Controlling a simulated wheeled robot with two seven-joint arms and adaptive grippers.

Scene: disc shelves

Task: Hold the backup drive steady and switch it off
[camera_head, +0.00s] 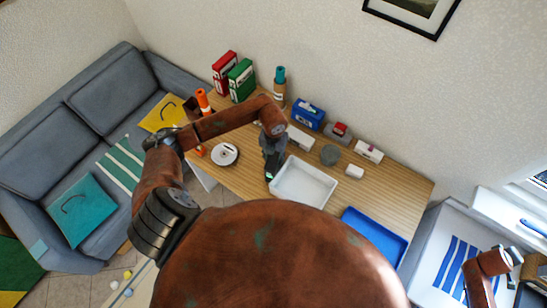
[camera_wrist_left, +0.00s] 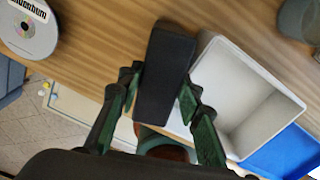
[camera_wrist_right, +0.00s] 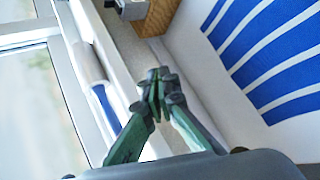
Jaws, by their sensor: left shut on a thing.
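A black slab-shaped case, which looks like the backup drive (camera_wrist_left: 165,65), sits between the green fingers of my left gripper (camera_wrist_left: 158,95) in the left wrist view. The gripper is shut on it, above the wooden desk's front edge and beside a white tray. In the head view my left gripper (camera_head: 272,160) is just left of that tray, and the case is hard to tell from the dark fingers. No switch can be made out. My right gripper (camera_wrist_right: 158,95) is shut and empty, with its fingertips together, far from the drive near the window side.
The white tray (camera_head: 303,204) and a blue tray (camera_head: 372,240) lie on the desk. A disc stack (camera_head: 224,154) is to the left. A blue-striped surface (camera_wrist_right: 265,45) is near my right gripper.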

